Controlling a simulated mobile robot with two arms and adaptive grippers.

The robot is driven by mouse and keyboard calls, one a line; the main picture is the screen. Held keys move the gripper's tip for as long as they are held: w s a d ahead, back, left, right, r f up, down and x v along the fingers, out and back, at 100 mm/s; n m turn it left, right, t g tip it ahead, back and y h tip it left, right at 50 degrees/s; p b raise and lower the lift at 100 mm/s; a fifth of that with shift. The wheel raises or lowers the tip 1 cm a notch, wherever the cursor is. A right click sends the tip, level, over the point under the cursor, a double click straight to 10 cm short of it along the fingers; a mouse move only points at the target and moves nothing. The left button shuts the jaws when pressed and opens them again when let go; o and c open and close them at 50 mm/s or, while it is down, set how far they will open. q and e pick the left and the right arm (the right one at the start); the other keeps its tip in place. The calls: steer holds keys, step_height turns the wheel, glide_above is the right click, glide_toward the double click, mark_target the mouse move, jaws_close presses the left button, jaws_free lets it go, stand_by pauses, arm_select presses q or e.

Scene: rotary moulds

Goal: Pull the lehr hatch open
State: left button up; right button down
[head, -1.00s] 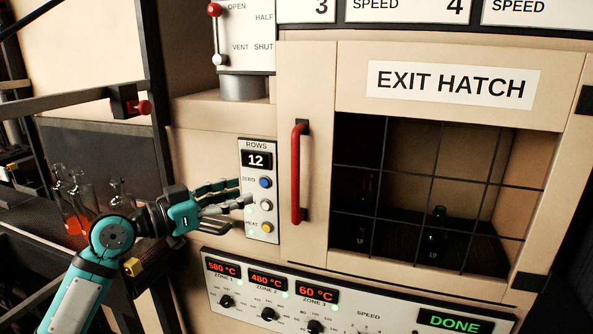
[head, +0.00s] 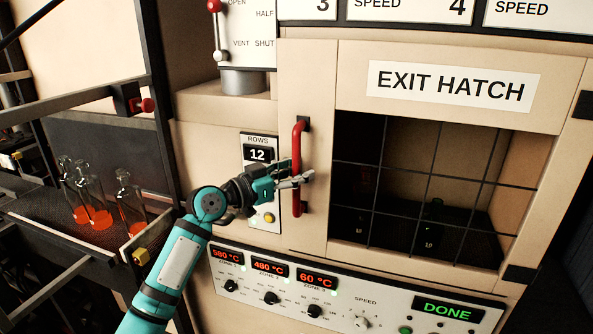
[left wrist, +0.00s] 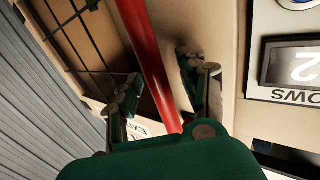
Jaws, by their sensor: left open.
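The exit hatch (head: 350,110) is shut, with a barred dark window and a red vertical handle (head: 297,150) on its left side. My left gripper (head: 300,178) is at the lower half of the handle in the head view. In the left wrist view, the red handle (left wrist: 152,60) runs between the two open fingers (left wrist: 160,95). The fingers stand apart on either side of the bar and do not close on it. A dark bottle (head: 432,222) stands inside behind the window bars. My right gripper is not in view.
Left of the hatch is a rows panel (head: 257,140), partly hidden by my gripper. A control panel (head: 385,310) with dials and a lit DONE sign runs below. Several glass bottles with orange-red bottoms (head: 100,215) stand on a dark conveyor at left.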

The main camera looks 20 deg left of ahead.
arm_select(q)
jaws_close()
steer(key=shift+d, duration=0.1)
stand_by(0.5)
